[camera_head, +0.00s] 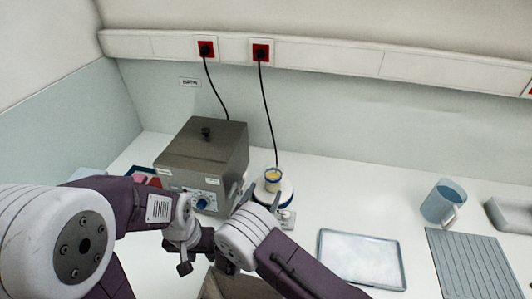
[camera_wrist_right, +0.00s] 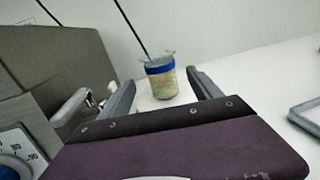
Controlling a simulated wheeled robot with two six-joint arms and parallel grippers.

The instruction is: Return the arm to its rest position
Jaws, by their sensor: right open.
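My right arm comes in from the lower right in the head view. Its gripper (camera_head: 260,198) points away from me, towards a small glass beaker (camera_head: 273,175) with pale yellow contents. In the right wrist view the two fingers (camera_wrist_right: 161,77) stand wide apart. The beaker (camera_wrist_right: 160,78), with a blue band, stands upright beyond and between them; no grip on it shows. My left arm comes in from the left, and its gripper (camera_head: 205,264) hangs low in front of the grey machine. Its jaw state is unclear.
A grey machine (camera_head: 203,150) with a blue dial stands left of the beaker. The beaker stands on a round white device (camera_head: 286,193). A metal tray (camera_head: 361,260), a blue jug (camera_head: 441,203) and a ridged grey mat (camera_head: 472,265) lie right. A brown open box (camera_head: 236,288) shows below.

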